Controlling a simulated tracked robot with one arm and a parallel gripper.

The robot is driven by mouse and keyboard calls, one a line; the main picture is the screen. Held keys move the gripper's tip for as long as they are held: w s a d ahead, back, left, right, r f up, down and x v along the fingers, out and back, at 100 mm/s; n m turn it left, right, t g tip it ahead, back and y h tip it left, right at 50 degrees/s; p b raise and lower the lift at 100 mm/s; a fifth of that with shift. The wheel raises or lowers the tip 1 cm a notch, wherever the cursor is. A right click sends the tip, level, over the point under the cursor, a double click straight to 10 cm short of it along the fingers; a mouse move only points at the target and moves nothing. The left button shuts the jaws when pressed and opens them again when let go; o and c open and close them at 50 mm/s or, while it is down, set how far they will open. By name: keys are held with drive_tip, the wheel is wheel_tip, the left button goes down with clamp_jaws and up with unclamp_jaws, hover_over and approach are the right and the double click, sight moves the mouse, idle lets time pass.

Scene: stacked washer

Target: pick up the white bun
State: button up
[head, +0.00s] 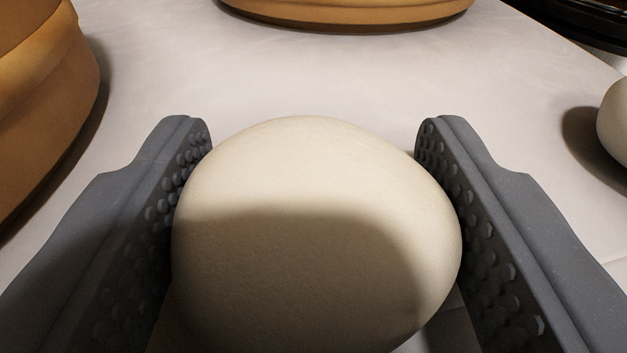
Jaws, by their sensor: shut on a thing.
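The white bun (315,165) is a smooth, rounded, cream-white ball, large in the lower middle of the head view. My gripper (315,200) has one grey, studded finger on each side of the bun, and it is shut on the bun. A shadow covers the lower part of the bun. Its underside is out of sight, so I cannot tell whether it touches the surface.
A pale work surface (330,75) lies beyond the bun, clear in the middle. A brown round container (45,100) stands close at the left, and another (345,12) at the back. A second white bun (616,122) sits at the right edge. A dark object (590,20) is at the top right.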

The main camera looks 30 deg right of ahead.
sight(311, 156)
drive_tip(key=shift+r, duration=0.15)
wheel_tip(311, 156, up, 3)
drive_tip(key=shift+r+p, duration=0.15)
drive_tip(key=shift+p, duration=0.3)
drive_tip(key=s+d+f+b+v, duration=0.1)
drive_tip(key=d+b+v, duration=0.2)
drive_tip(key=b+v, duration=1)
drive_tip(key=shift+d+b+v, duration=0.2)
drive_tip(key=shift+b+v, duration=0.15)
drive_tip(key=shift+v, duration=1.25)
drive_tip(key=shift+s, duration=0.15)
drive_tip(key=shift+s, duration=0.1)
